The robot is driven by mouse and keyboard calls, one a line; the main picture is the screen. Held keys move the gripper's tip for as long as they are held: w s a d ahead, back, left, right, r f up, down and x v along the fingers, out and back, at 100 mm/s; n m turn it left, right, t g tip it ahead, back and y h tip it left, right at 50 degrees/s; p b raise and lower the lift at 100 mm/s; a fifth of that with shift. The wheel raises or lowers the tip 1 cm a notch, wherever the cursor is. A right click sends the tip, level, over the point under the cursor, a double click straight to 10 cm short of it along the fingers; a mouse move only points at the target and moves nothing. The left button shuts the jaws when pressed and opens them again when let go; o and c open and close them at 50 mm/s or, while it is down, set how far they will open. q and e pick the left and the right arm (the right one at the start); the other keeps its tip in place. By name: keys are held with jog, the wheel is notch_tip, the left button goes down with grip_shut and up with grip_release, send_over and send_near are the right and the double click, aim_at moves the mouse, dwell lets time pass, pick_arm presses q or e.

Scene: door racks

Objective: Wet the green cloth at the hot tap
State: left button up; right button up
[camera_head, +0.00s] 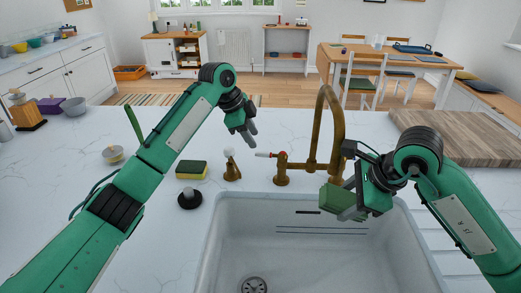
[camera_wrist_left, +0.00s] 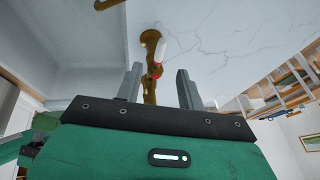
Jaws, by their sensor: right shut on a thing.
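My right gripper (camera_head: 358,192) is shut on the folded green cloth (camera_head: 338,199), over the back of the sink near the brass spout (camera_head: 331,103). No water shows from the spout. The hot tap (camera_head: 281,168) is brass, with a red band and a white-tipped lever pointing left. My left gripper (camera_head: 247,137) is above and left of that lever, apart from it. In the left wrist view its fingers (camera_wrist_left: 160,84) are spread and empty, and the red-banded lever (camera_wrist_left: 158,65) shows beyond the gap. The other brass tap (camera_head: 231,166) has a white knob.
The white sink (camera_head: 290,255) is empty, with a drain at the bottom. A sponge (camera_head: 191,169) and a black stopper (camera_head: 190,198) lie left of the taps. A wooden board (camera_head: 460,137) lies at the right. The counter at the left is mostly clear.

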aim_at(260, 153)
pick_arm(q)
jog(key=x, duration=0.7)
jog(key=shift+r, duration=0.1)
grip_shut()
